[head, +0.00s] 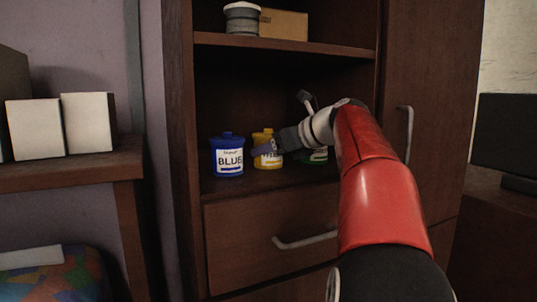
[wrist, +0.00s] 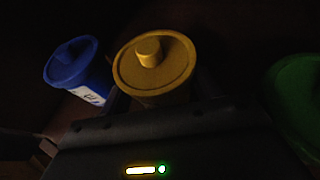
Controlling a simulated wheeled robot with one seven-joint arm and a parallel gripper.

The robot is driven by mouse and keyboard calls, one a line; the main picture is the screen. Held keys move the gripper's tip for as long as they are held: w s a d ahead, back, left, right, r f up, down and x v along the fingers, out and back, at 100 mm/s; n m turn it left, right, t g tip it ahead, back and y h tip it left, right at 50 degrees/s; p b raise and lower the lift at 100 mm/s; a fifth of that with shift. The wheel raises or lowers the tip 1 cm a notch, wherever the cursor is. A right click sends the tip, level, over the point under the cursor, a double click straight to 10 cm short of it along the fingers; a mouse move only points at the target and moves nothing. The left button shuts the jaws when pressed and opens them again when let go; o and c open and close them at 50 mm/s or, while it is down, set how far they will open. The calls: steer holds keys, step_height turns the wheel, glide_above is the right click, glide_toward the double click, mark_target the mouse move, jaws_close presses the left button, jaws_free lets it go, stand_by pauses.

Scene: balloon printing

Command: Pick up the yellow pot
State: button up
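The yellow pot (head: 262,135) stands upright on the cabinet shelf, between the blue and green pots. My gripper (head: 265,149) is in front of it and hides part of its label and right side. In the wrist view, the yellow pot (wrist: 155,68) is just ahead of my gripper (wrist: 162,93). The dark fingers are spread, one on each side of the pot's lower body. That view is dark, and I cannot tell whether the fingers touch the pot.
The blue pot (head: 228,157) stands close on the left. The green pot (head: 316,155) is on the right, partly hidden by my arm. A shelf board (head: 285,45) runs above, holding grey round containers (head: 242,19) and a cardboard box (head: 284,24). A drawer (head: 270,230) is below.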

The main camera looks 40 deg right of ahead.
steer(key=c, duration=0.6)
steer(key=shift+o, duration=0.2)
steer(key=shift+r, duration=0.2)
